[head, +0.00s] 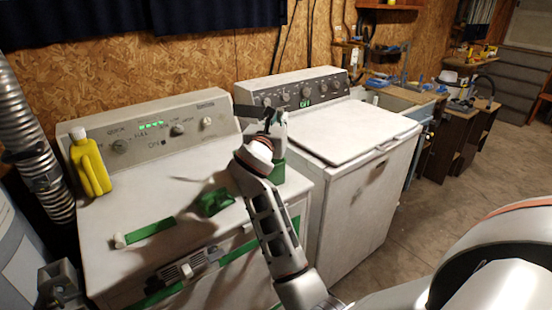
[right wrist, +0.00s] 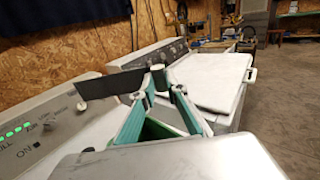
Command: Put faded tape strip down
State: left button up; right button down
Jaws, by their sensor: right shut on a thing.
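In the right wrist view, the strip (right wrist: 108,87) sticks out left from the closed fingertips (right wrist: 158,78), in front of the control panels. It looks clear of the machine top, though the exact gap is hard to judge.
A second white machine (head: 350,127) with a bare lid stands to the right. A silver duct (head: 30,140) runs down the left.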

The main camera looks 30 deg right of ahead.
pick_arm(q)
jog(key=shift+w+d+r+b, duration=0.1)
jog(key=shift+w+d+b, duration=0.25)
jog(key=shift+b, duration=0.25)
pick_arm(e)
notch_tip(320, 180, down, 12)
jog(key=shift+f, duration=0.1)
pick_arm(q)
jog(key=shift+s+f, duration=0.1)
jog(key=shift+f, duration=0.1)
pick_arm(e)
jog(key=shift+f, duration=0.35)
jog(key=shift+f, duration=0.15)
jog(key=c, duration=2)
grip_release()
